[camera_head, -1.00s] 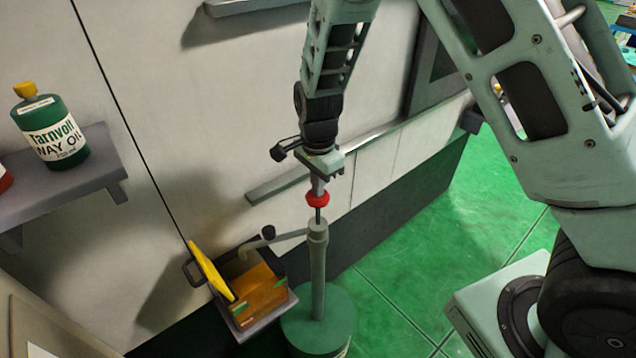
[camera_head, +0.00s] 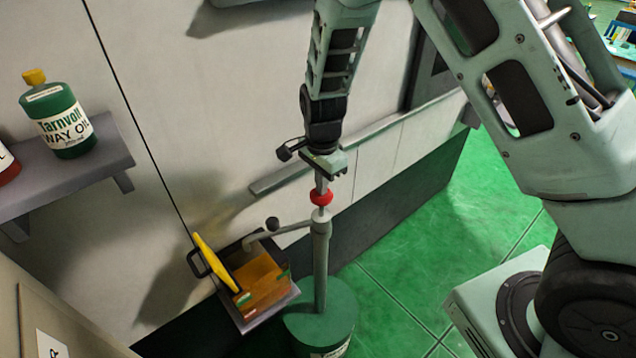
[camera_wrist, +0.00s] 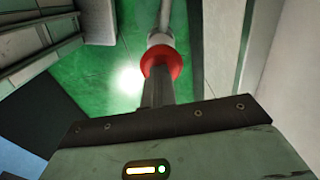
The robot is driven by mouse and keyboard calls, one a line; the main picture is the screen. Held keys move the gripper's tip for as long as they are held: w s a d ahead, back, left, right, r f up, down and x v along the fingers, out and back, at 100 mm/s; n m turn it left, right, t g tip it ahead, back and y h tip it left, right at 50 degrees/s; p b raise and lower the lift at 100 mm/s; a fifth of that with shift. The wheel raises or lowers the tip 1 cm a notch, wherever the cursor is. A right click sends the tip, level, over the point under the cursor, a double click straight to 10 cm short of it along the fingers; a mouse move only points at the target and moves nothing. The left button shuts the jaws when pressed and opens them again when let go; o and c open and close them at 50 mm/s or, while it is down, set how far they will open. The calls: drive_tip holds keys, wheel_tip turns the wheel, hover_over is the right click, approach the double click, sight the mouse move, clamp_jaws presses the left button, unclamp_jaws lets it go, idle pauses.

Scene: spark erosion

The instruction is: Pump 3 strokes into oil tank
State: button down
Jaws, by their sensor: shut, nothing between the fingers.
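The pump has a green round base (camera_head: 318,322), an upright grey-green barrel (camera_head: 320,265) and a red knob (camera_head: 321,198) on its rod, close above the barrel top. Its spout (camera_head: 290,229) reaches left over the open oil tank (camera_head: 264,287), which shows orange inside and has a yellow lid (camera_head: 214,262) tilted up. My gripper (camera_head: 321,186) is shut and points down with its fingertips at the top of the knob, apparently touching it. In the wrist view the shut fingers (camera_wrist: 157,92) meet the red knob (camera_wrist: 161,62), with the barrel beyond.
A grey shelf (camera_head: 100,165) on the left wall holds a green way oil bottle (camera_head: 60,125) and part of a red one (camera_head: 7,165). A pale machine wall (camera_head: 200,130) stands behind the pump. Green floor (camera_head: 410,260) is open to the right.

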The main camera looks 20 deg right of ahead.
wheel_tip(320, 180, up, 12)
drive_tip(key=b, duration=0.2)
drive_tip(key=shift+f, duration=0.15)
idle(0.7)
drive_tip(key=s+a+f+n+b, duration=0.1)
drive_tip(key=s+a+n+b, duration=0.3)
drive_tip(key=s+n, duration=0.7)
drive_tip(key=s+a+f+n+b, duration=0.2)
drive_tip(key=s+n, duration=0.9)
drive_tip(key=s, duration=0.6)
drive_tip(key=shift+a+y+b, duration=0.3)
drive_tip(key=shift+a+b, duration=0.55)
drive_tip(key=shift+a, duration=0.2)
